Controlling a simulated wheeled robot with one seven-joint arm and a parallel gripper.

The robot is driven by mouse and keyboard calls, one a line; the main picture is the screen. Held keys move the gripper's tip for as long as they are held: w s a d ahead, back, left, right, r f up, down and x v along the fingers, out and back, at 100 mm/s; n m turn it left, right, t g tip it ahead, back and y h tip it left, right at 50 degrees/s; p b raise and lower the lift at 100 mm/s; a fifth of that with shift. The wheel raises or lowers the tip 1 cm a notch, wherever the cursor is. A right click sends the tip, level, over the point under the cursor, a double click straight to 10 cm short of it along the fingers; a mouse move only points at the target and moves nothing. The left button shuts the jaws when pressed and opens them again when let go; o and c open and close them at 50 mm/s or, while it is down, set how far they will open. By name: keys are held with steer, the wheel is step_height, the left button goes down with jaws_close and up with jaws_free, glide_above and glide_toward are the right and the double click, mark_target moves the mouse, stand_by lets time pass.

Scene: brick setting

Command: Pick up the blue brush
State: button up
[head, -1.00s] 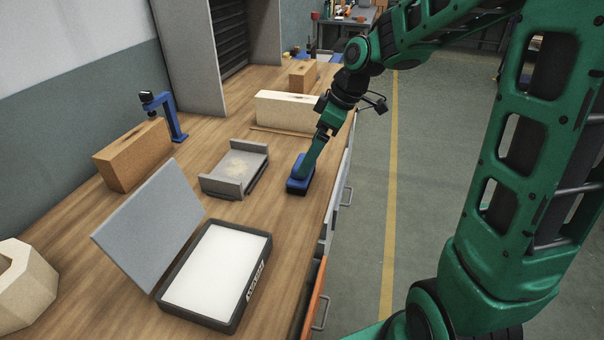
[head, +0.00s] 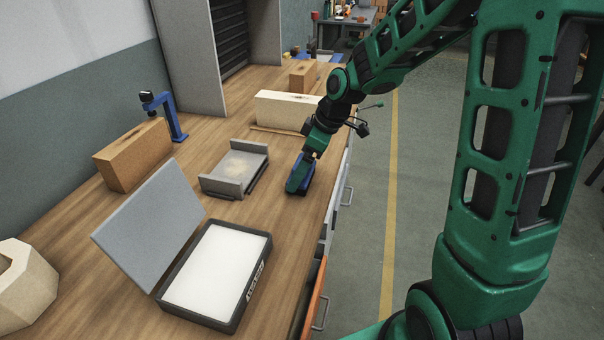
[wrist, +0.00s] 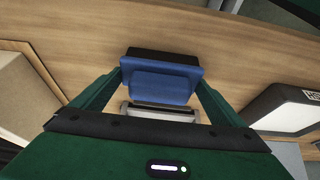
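The blue brush (head: 306,178) has a blue body and a dark underside. In the head view it rests on the bench near the front edge, partly hidden by my gripper (head: 297,180). The wrist view also shows the brush (wrist: 160,86), with the fingertips of my gripper (wrist: 161,76) at its left and right ends. The fingers are spread wide and look open. The gap between each fingertip and the brush is too small to tell whether they touch.
A grey holder (head: 220,184) stands left of the brush. A black-framed white pad with its raised grey lid (head: 150,226) lies nearer. A cream block (head: 285,108) stands behind, and a brown block (head: 133,155) and blue clamp (head: 172,118) are left. Bare bench (head: 235,92) surrounds these.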

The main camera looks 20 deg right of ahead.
mark_target(298, 160)
steer(key=c, duration=0.5)
steer(key=shift+r, duration=0.1)
steer(key=shift+r, duration=0.6)
step_height(298, 160, up, 3)
steer(key=shift+f, duration=0.1)
steer(key=s+a+r, duration=0.1)
steer(key=a+r, duration=0.1)
steer(key=a, duration=0.1)
steer(key=s+a+r, duration=0.2)
steer(key=a, duration=0.2)
steer(key=s+a+r, duration=0.2)
steer(key=a+r, duration=0.1)
steer(key=shift+a, duration=0.35)
steer(key=shift+w, duration=0.1)
steer(key=o, duration=0.5)
steer(key=shift+c, duration=1.3)
